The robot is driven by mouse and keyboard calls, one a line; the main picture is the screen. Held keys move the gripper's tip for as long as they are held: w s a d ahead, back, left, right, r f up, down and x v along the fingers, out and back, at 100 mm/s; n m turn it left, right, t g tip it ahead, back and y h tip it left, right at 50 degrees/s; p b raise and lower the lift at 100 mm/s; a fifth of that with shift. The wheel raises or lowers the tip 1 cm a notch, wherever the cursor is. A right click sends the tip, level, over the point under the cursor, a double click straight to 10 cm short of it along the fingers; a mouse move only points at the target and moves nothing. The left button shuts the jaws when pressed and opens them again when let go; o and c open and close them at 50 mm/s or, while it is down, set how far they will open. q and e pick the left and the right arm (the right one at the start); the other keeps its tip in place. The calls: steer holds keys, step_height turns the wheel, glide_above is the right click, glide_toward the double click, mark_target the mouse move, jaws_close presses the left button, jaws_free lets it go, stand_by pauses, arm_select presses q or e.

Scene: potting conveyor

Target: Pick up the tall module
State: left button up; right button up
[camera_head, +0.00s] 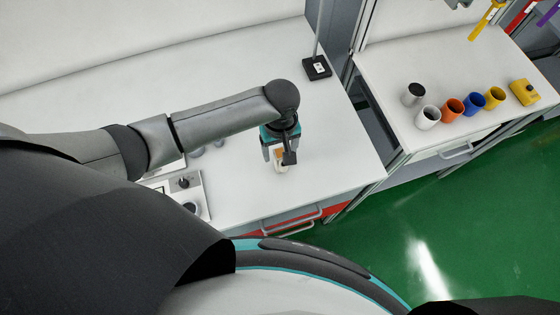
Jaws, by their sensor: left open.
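My left gripper (279,154) reaches down over the white bench from the end of the left arm, its fingers open and pointing at the bench top. A small pale module with an orange-tan part (281,163) shows between and just below the fingers. It looks upright, but the gripper hides much of it. I cannot tell whether the fingers touch it, or for sure that it is the tall module. My right gripper is not in view.
A white unit with black knobs (191,184) sits left of the gripper, partly behind my arm. A black stand base with a rod (317,67) is at the back. Several coloured cups, including an orange one (452,107), stand on the right bench. Bench right of the gripper is clear.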

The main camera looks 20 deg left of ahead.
arm_select(q)
steer(key=shift+w+f+b, duration=0.1)
steer(key=shift+f+b, duration=0.3)
steer(key=shift+f, duration=2.2)
steer(key=shift+a, duration=0.1)
jaws_close()
